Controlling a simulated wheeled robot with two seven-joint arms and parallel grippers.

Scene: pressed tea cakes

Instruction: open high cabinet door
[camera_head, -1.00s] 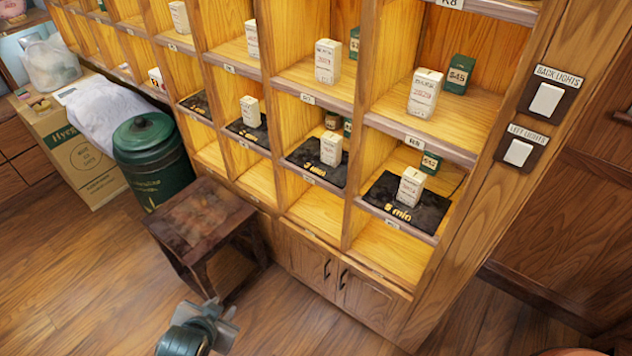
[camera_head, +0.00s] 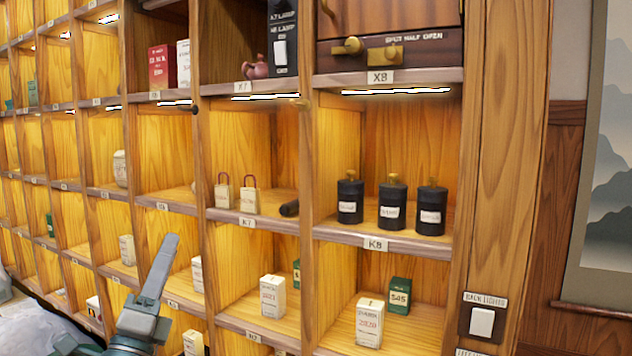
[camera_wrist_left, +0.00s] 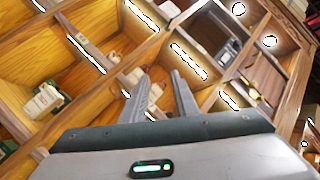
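The high cabinet door (camera_head: 390,15) is at the top right of the head view, cut off by the frame edge. Below it is a dark strip with a brass latch (camera_head: 370,48) and small lettering. The door seems closed. The door also shows tilted at the right of the left wrist view (camera_wrist_left: 268,78), with brass parts near its edge. My left gripper (camera_head: 168,245) is low and left of the door, in front of the shelves, touching nothing visible. The left wrist view shows its two fingers (camera_wrist_left: 160,75) apart and empty. My right gripper is out of view.
Open shelf cells hold black jars (camera_head: 391,205), small paper bags (camera_head: 235,195) and boxes (camera_head: 370,322). A black switch box (camera_head: 282,40) stands left of the door. A wooden post (camera_head: 507,150) and a light switch (camera_head: 482,322) are at the right.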

